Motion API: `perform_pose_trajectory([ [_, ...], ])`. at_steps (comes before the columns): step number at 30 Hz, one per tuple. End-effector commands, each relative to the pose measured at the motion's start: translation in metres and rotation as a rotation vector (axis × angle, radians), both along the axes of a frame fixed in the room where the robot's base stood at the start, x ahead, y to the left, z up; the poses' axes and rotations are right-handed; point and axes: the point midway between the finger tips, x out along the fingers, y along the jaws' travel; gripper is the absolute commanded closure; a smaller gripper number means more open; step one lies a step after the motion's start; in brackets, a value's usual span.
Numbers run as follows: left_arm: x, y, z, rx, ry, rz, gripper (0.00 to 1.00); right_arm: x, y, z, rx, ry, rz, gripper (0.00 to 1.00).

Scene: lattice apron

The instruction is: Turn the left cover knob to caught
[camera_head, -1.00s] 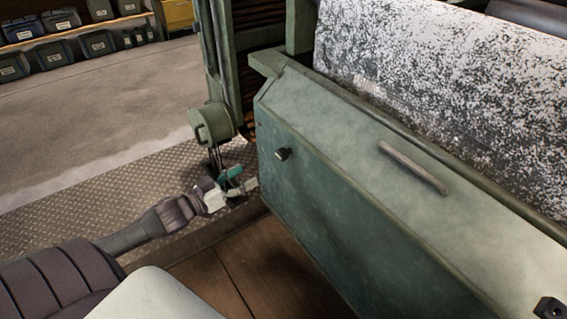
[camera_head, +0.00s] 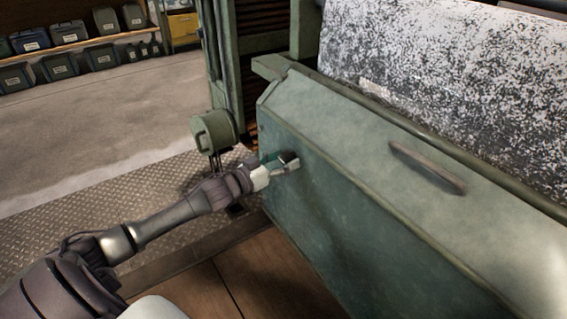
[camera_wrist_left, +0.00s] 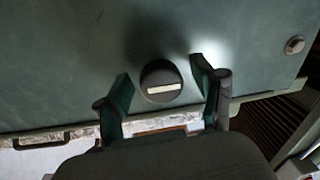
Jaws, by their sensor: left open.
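The left cover knob (camera_wrist_left: 161,81) is a round dark knob with a pale bar across its face, on the front panel of the green cover (camera_head: 330,215). In the left wrist view the bar lies nearly level, slightly tilted. My left gripper (camera_head: 288,163) is at the cover's front panel; in the left wrist view its two open fingers (camera_wrist_left: 163,88) stand on either side of the knob, with a gap on each side. In the head view the gripper hides the knob. My right gripper is not in view.
A long handle (camera_head: 427,167) sits on the cover's sloped top. A green cylindrical housing (camera_head: 213,132) stands left of the cover, close to my left arm. A small round fitting (camera_wrist_left: 294,45) is on the panel at right in the wrist view. Bins (camera_head: 60,65) line the far shelf.

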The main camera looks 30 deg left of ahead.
Motion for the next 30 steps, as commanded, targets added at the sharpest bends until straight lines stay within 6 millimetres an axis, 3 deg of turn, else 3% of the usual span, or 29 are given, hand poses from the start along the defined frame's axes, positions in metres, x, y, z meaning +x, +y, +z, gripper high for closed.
perform_pose_trajectory([
  [7,0.0003,-0.0002,-0.0001,0.000,0.001,0.000,0.32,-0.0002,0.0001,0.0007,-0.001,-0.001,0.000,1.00],
  [18,0.0002,-0.0003,-0.0001,-0.001,0.000,0.000,0.93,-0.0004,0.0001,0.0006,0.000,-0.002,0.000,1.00],
  [30,0.0001,-0.0002,0.0021,0.074,-0.031,0.000,0.93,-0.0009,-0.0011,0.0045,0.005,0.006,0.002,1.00],
])
